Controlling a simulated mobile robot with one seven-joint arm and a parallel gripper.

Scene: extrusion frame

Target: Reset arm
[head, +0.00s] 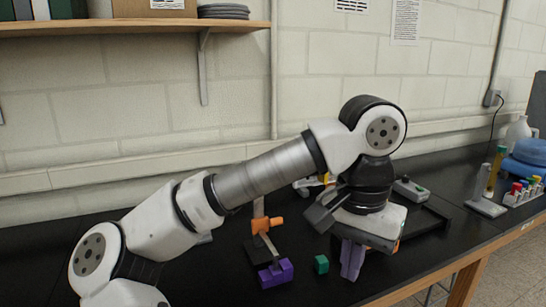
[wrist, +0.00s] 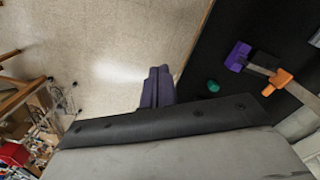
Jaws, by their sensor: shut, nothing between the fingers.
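My gripper (head: 352,260) has purple fingers that are shut together with nothing between them. It points down near the front edge of the black table, to the right of the small green block. The fingers also show in the wrist view (wrist: 157,88), against the floor beside the table edge. My arm reaches across the head view from the lower left and hides part of the table behind it.
A green block (head: 321,264) lies on the black table (head: 420,262). Left of it, a grey bar joins a purple block (head: 276,273) and an orange block (head: 262,225). Tubes in a rack (head: 524,192) stand at the right. A wooden shelf (head: 130,27) hangs above.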

